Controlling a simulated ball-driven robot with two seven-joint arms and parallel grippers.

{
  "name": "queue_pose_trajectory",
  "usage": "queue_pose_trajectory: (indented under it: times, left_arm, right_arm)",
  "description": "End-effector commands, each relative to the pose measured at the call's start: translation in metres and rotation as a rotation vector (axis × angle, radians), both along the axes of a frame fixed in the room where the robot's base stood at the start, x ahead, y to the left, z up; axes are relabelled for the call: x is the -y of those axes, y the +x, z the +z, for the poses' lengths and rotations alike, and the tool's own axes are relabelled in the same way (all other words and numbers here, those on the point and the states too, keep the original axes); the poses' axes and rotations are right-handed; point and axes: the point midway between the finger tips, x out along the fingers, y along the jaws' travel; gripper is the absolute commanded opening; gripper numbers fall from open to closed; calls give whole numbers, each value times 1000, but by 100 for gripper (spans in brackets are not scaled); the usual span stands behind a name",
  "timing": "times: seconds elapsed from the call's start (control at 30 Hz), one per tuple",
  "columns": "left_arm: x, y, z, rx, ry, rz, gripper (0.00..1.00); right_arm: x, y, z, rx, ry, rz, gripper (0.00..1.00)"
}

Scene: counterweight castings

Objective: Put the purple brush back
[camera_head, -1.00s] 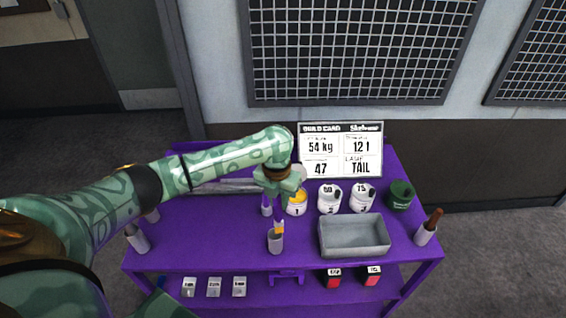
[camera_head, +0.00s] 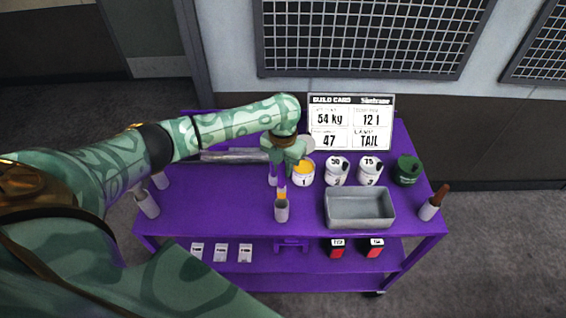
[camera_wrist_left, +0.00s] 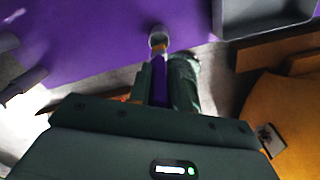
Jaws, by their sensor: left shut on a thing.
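The purple brush (camera_head: 282,189) is held by my left gripper (camera_head: 281,174), which is shut on it. The brush points down, with its orange lower end at the mouth of a grey cup (camera_head: 281,212) near the cart's front edge. I cannot tell how deep the end is inside the cup. In the left wrist view the purple brush (camera_wrist_left: 158,80) runs from the gripper (camera_wrist_left: 168,85) to the cup's round rim (camera_wrist_left: 158,39). My right gripper is not in view.
On the purple cart (camera_head: 215,215) stand an open yellow paint pot (camera_head: 303,172), two white pots (camera_head: 337,171), a green pot (camera_head: 407,171) and a grey tray (camera_head: 360,209). A brown-handled brush stands in a right-hand cup (camera_head: 430,208). A card (camera_head: 350,122) stands behind.

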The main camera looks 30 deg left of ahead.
Motion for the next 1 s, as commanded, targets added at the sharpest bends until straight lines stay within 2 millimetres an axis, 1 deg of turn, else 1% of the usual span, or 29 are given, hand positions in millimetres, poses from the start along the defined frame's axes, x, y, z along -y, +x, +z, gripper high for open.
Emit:
queue_pose_trajectory:
  times: [0.03, 0.7, 1.0]
  left_arm:
    - [0, 0, -8, 0, 0, 1, 0]
    - [0, 0, -72, 0, 0, 0, 0]
    - [0, 0, -96, 0, 0, 0, 0]
  right_arm:
    - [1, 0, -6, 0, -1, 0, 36]
    - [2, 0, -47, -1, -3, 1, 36]
    - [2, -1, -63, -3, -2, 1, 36]
